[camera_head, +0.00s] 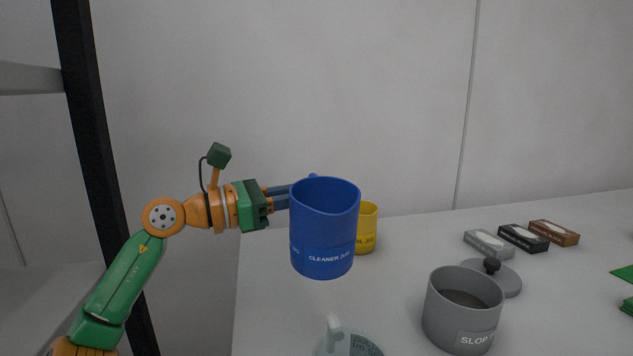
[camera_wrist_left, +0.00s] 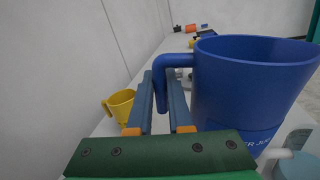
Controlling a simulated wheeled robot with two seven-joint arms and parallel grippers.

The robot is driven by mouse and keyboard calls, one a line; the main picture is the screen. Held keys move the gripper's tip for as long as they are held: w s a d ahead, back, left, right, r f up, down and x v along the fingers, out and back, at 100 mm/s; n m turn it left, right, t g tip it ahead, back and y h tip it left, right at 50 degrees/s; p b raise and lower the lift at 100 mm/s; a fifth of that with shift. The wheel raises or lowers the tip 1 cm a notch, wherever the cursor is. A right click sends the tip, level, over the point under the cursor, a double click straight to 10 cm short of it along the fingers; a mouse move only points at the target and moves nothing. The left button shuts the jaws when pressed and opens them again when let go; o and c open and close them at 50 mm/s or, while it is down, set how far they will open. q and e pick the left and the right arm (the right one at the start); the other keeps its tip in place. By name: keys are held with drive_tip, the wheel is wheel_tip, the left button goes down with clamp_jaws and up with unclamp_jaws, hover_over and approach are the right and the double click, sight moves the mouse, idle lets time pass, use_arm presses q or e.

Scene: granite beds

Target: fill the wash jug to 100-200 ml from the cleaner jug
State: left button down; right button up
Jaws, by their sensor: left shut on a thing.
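The blue cleaner jug (camera_head: 324,225), labelled CLEANER JUG, is held in the air above the bench, roughly upright. My left gripper (camera_head: 278,197) is shut on its handle; the handle (camera_wrist_left: 165,75) shows at the fingertips in the wrist view. The jug's inside is mostly hidden, so its liquid level cannot be seen. A pale, see-through jug with dark markings (camera_head: 350,345) stands below it, cut off by the bottom edge; it looks like the wash jug. It also shows at the lower right of the wrist view (camera_wrist_left: 300,167). Its fill level cannot be read. My right gripper is not in view.
A yellow jug (camera_head: 367,229) stands behind the blue one. A grey SLOP pot (camera_head: 461,317) stands at the right, its lid (camera_head: 507,279) lying behind it. Small grey, black and orange-brown boxes (camera_head: 554,232) lie farther back. Green pieces (camera_head: 625,274) are at the right edge.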

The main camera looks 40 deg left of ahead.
use_arm(q)
drive_tip(key=f, duration=0.1)
drive_tip(key=f+n+b, duration=0.1)
drive_tip(key=shift+w+a+f+n, duration=0.1)
drive_tip(key=shift+a+f+n, duration=0.1)
drive_tip(key=shift+f+n, duration=0.15)
drive_tip(key=shift+w+a+f, duration=0.1)
drive_tip(key=w+a+r+p, duration=0.3)
drive_tip(key=a+r+p, duration=0.1)
drive_tip(key=p, duration=0.8)
drive_tip(key=shift+w+a, duration=0.3)
drive_tip(key=shift+w, duration=0.1)
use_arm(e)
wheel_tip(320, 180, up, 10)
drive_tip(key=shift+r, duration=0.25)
